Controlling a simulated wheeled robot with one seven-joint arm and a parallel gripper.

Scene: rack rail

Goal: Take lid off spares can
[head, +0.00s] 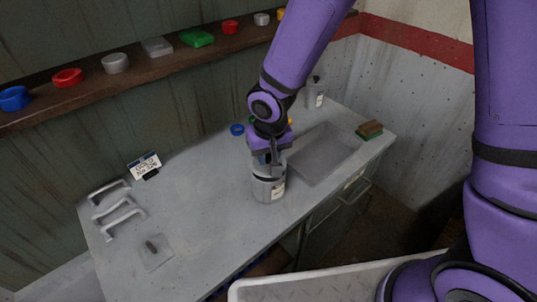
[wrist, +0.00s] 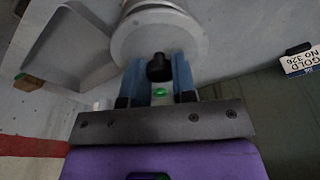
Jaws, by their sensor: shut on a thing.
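The spares can (head: 267,187) is a grey cylinder with a pale label, standing upright on the bench. Its round grey lid (wrist: 161,35) fills the top middle of the wrist view, with a dark knob (wrist: 159,68) on it. My gripper (wrist: 159,82) is shut on the knob, with a blue finger on each side of it. In the head view my gripper (head: 268,160) is right above the can and hides most of the lid. I cannot tell whether the lid sits on the can or is slightly raised.
A sink basin (head: 325,153) lies right of the can, with a bottle (head: 316,93) behind and a sponge or brush (head: 369,130) at right. Grey handles (head: 118,211), a small tray (head: 155,251) and a sign (head: 145,165) are at left. The bench (head: 200,205) left of the can is clear.

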